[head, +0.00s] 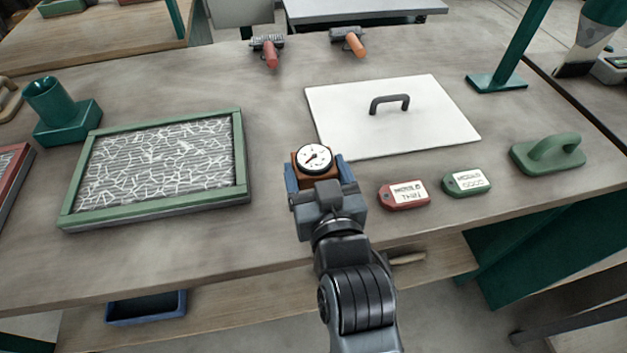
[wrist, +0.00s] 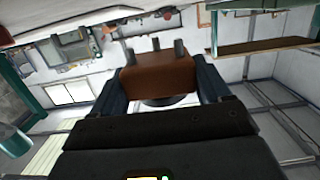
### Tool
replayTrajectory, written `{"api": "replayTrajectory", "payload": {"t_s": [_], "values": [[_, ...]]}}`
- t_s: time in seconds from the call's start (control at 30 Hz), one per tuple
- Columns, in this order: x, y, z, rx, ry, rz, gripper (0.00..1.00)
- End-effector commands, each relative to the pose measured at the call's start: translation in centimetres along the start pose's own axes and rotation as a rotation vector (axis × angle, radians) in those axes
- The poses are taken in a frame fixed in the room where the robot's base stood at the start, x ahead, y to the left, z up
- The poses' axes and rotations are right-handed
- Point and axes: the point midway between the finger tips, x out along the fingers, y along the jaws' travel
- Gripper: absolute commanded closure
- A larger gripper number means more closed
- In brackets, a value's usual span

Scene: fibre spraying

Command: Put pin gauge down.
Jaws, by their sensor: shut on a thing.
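The pin gauge (head: 314,158) has a round white dial on a brown block. My gripper (head: 318,172) is shut on the block, with one blue finger on each side, over the front middle of the table. In the wrist view the brown block of the pin gauge (wrist: 160,75) sits between the two dark fingers of my gripper (wrist: 162,82), with several short pins on its edge. I cannot tell whether the gauge touches the table (head: 270,215).
A green-framed fibre panel (head: 160,165) lies to the left. A white board with a handle (head: 395,125) lies behind right. A red tag (head: 404,194), a green tag (head: 466,182) and a green handled block (head: 548,153) lie to the right. Bare table shows between panel and gripper.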

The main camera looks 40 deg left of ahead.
Motion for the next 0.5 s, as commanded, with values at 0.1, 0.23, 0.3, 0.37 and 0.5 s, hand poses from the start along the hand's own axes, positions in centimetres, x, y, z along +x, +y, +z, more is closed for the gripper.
{"api": "replayTrajectory", "payload": {"t_s": [0.1,0.23,0.3,0.37,0.5], "values": [[0.4,-0.5,0.3,-0.001,0.001,-0.002,0.63],[0.7,-0.5,1.9,0.000,-0.002,-0.001,0.63],[0.8,-0.5,2.7,0.000,-0.001,-0.001,0.63],[0.9,-0.5,3.3,0.000,-0.001,-0.001,0.63],[1.0,-0.4,3.8,0.000,0.001,0.000,0.63]]}}
